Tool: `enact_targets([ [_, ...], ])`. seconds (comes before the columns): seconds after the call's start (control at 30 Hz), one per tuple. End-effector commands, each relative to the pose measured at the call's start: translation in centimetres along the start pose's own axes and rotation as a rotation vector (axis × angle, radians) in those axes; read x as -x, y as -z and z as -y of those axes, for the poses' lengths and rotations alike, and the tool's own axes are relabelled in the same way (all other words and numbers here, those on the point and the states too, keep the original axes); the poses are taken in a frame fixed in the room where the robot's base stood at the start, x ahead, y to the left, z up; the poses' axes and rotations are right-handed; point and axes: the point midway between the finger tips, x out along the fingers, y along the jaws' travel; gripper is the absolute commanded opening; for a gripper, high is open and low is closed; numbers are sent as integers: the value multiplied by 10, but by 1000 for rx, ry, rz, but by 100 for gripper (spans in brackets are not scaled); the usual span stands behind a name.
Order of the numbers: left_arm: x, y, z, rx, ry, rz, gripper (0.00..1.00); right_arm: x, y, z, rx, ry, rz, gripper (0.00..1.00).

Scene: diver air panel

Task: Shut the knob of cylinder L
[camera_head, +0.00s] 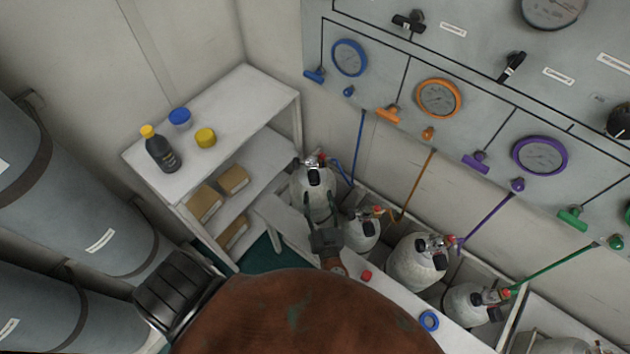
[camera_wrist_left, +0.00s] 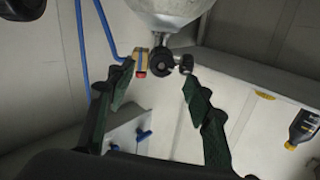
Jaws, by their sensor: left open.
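Several white cylinders stand in a row under the panel. The leftmost one (camera_head: 314,205) has a blue hose; no letter L can be read on it. It also shows at the top of the left wrist view (camera_wrist_left: 172,10), upside down. Its valve carries a round black knob (camera_wrist_left: 162,62) and a red-ended brass fitting (camera_wrist_left: 141,64). My left gripper (camera_head: 320,196) is open at this cylinder. In the left wrist view the green fingers (camera_wrist_left: 157,85) stand apart on either side of the valve, with the knob between their tips. Contact cannot be told. My right gripper is not in view.
More cylinders with orange (camera_head: 362,232), purple (camera_head: 420,262) and green (camera_head: 470,303) hoses stand to the right. The gauge panel (camera_head: 470,60) is above. A white shelf (camera_head: 225,110) with a black bottle (camera_head: 161,152) and boxes is left. A blue ring (camera_head: 429,320) lies in front.

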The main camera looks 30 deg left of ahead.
Motion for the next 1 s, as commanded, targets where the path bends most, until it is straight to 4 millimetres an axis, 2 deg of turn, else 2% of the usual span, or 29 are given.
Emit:
enact_targets([
  [0.2,-35,1,0,-2,1,-2,47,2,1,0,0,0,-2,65],
  [0.43,-64,0,1,-2,2,2,47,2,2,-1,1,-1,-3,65],
  [0.6,-71,-1,1,-2,2,3,47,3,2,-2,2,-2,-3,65],
  [0.83,-71,-1,1,-2,2,4,46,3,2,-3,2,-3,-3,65],
  [1.0,-71,-1,1,-2,2,4,35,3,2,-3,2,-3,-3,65],
])
